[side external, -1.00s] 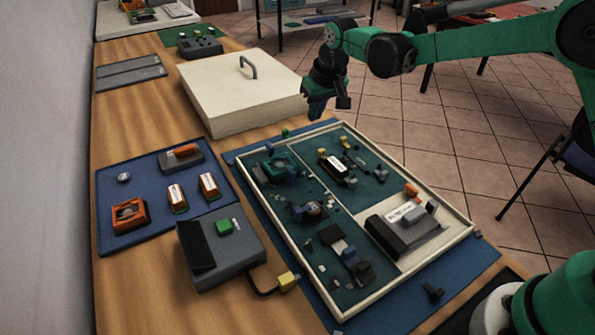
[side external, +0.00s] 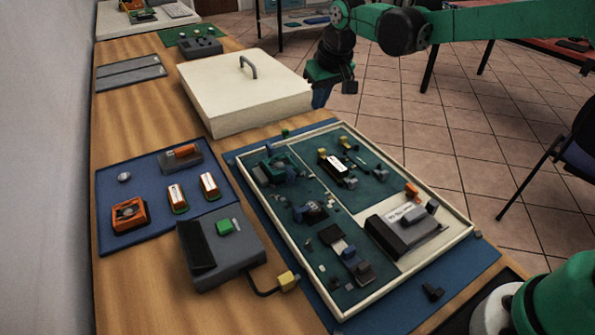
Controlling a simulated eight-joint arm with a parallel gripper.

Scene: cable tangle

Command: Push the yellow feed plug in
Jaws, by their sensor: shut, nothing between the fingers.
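The yellow feed plug (side external: 287,281) is a small yellow block on the end of a short dark cable. The cable comes from the grey box with a green button (side external: 224,250) at the front of the bench. The plug lies beside the cream frame of the board tray (side external: 318,300), at its near left side; whether it touches the frame or sits in a socket I cannot tell. My gripper (side external: 320,102) is shut and empty. It hangs pointing down in the air near the right corner of the cream lidded case, well behind the plug.
The cream case (side external: 245,95) with a grey handle stands behind the tray. A blue mat (side external: 150,225) with orange and grey parts lies at left. The tray holds several small components and a dark grey module (side external: 400,235).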

